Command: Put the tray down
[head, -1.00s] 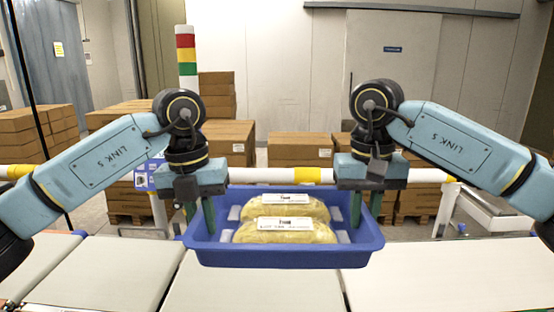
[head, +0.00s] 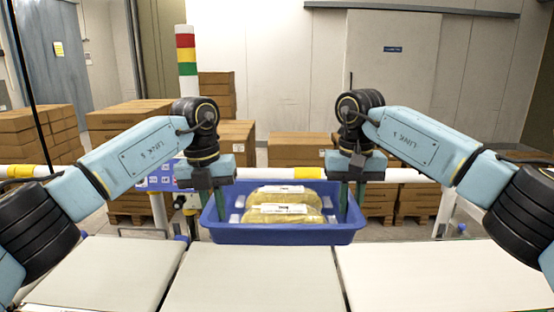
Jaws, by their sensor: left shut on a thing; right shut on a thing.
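The blue tray (head: 285,236) is at the middle of the head view, at the far edge of the belt surfaces. It looks level, and I cannot tell whether its underside touches anything. Two yellowish packs with white labels lie in it, a front pack (head: 284,217) and a rear pack (head: 272,198). My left gripper (head: 214,204) is shut on the tray's left side wall. My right gripper (head: 352,202) is shut on its right side wall. The fingertips are partly hidden by the tray walls.
Pale belt sections (head: 252,280) fill the foreground and are bare. A white and yellow rail (head: 420,175) runs behind the tray. Stacked cartons (head: 298,150) stand beyond it. A red, yellow and green light column (head: 187,60) rises at the back left.

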